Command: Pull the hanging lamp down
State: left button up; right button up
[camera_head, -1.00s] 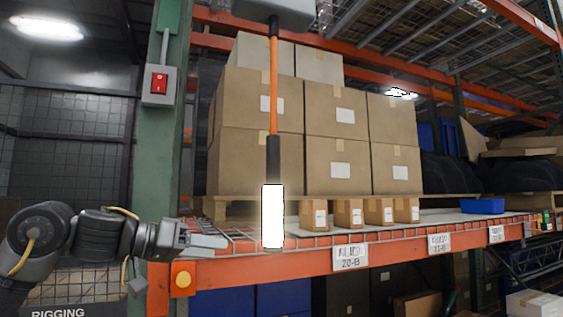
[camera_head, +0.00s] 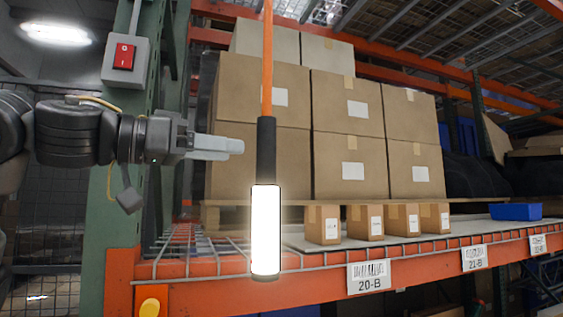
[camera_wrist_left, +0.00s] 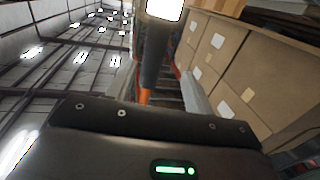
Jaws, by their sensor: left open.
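The hanging lamp has a glowing white tube (camera_head: 266,230), a black grip (camera_head: 266,150) above it and an orange cord (camera_head: 267,60) running up out of view. It hangs upright in front of the shelf. My left gripper (camera_head: 240,146) is open and level with the black grip, just left of it, with a small gap showing in the head view. In the left wrist view the black grip (camera_wrist_left: 153,62) lies in line with the opening between the pale fingers (camera_wrist_left: 160,92), the glowing tube at the top edge. My right gripper is out of view.
A green post (camera_head: 132,150) with a red switch box (camera_head: 124,60) stands behind my left arm. An orange shelf beam (camera_head: 310,272) with wire decking runs below. Large cartons (camera_head: 350,125) and small boxes (camera_head: 362,221) sit behind the lamp; a blue bin (camera_head: 515,211) is at right.

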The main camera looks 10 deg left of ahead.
aim_at(274, 151)
pick_arm(q)
jog(key=shift+s+d+r+p, duration=0.1)
jog(key=shift+d+r+p, duration=0.15)
jog(key=shift+d+p, duration=0.25)
jog(key=shift+s+d+r+p, duration=0.1)
jog(key=shift+d+r+p, duration=0.15)
jog(key=shift+d+p, duration=0.2)
jog(key=p+x, duration=0.1)
jog(key=x, duration=0.1)
jog(key=p+x, duration=0.1)
jog(key=x, duration=0.2)
jog(key=p+x, duration=0.2)
jog(key=x, duration=0.1)
jog(key=shift+w+a+f, duration=0.25)
jog(key=shift+w+a, duration=0.05)
jog(key=shift+a, duration=0.05)
jog(key=shift+w+d, duration=0.1)
jog(key=shift+d, duration=0.3)
jog(key=shift+w+f, duration=0.15)
jog(key=shift+w, duration=0.05)
grip_shut()
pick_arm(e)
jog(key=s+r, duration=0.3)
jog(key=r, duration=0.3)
